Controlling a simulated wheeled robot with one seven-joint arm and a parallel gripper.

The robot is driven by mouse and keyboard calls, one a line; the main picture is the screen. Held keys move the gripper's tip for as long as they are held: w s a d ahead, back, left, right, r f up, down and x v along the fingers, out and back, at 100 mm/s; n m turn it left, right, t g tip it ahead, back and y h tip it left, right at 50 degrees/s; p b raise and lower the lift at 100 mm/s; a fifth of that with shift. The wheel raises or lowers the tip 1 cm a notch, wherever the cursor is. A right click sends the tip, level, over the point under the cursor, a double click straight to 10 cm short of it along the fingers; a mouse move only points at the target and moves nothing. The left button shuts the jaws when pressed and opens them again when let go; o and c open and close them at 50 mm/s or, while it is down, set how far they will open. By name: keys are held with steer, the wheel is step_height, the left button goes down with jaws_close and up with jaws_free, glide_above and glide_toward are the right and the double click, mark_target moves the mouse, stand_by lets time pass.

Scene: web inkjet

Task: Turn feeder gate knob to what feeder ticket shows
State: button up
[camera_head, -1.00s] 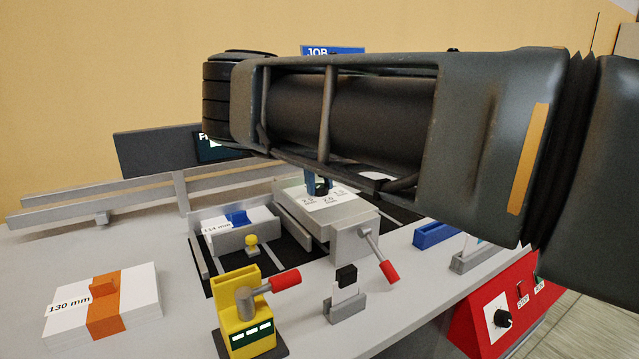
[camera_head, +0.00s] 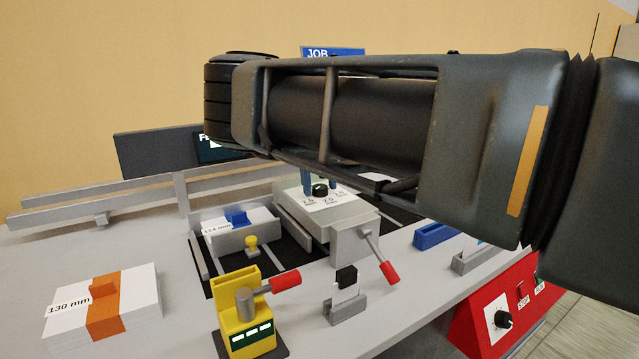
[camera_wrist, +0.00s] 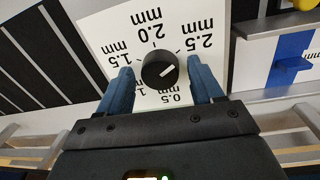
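The feeder gate knob (camera_head: 320,190) is black and round and sits on a white dial plate on a grey block. In the wrist view the knob (camera_wrist: 159,69) has a white pointer line slanting toward its right side. The dial plate (camera_wrist: 110,30) reads upside down, with 0.5, 1.5, 2.0 and 2.5 mm legible. My gripper (camera_wrist: 160,78) is open, with blue fingers on both sides of the knob and gaps between. A dark panel (camera_head: 210,150) with lettering starting with F is mostly hidden behind my arm. I cannot read any ticket setting.
A yellow device with a red-tipped lever (camera_head: 248,315) and a small holder with a black clip (camera_head: 346,300) stand at the front. A 130 mm paper stack (camera_head: 140,295) lies left. A red control box (camera_head: 495,310) is at the right. A blue JOB sign (camera_head: 335,50) is behind my arm.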

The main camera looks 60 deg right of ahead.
mark_target(318, 187)
steer(key=shift+o, duration=0.3)
steer(key=shift+w+a+r, duration=0.1)
steer(key=shift+r, duration=1.85)
steer(key=shift+w+a+r, duration=0.1)
steer(key=shift+r, duration=1.8)
